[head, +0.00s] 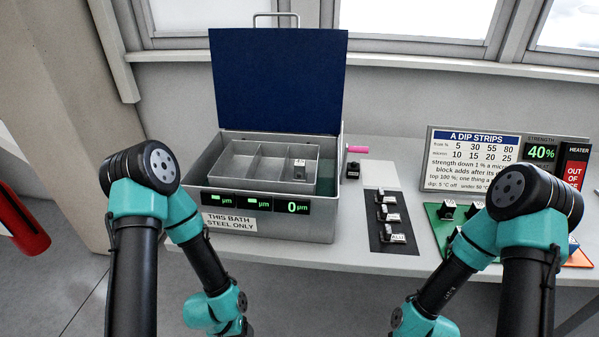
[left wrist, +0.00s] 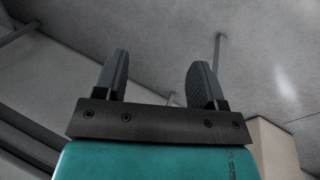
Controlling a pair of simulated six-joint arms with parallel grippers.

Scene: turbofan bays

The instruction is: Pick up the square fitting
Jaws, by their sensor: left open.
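Several small dark fittings with white labels show in the head view; I cannot tell which one is the square fitting. Three stand in a column on a dark mat: a far one (head: 387,197), a middle one (head: 389,214) and a near one (head: 393,236). Another dark block (head: 353,170) stands beside the bath. My left gripper (left wrist: 160,65) is open and empty in the left wrist view, with no fitting near it. My right gripper is out of view.
The grey bath (head: 270,225), labelled steel only, has its blue lid (head: 278,80) raised. A pink-handled rod (head: 355,150) sticks out on its right. The dip strips sign (head: 470,160) stands behind a green mat (head: 437,225) with more fittings, partly hidden by my right arm.

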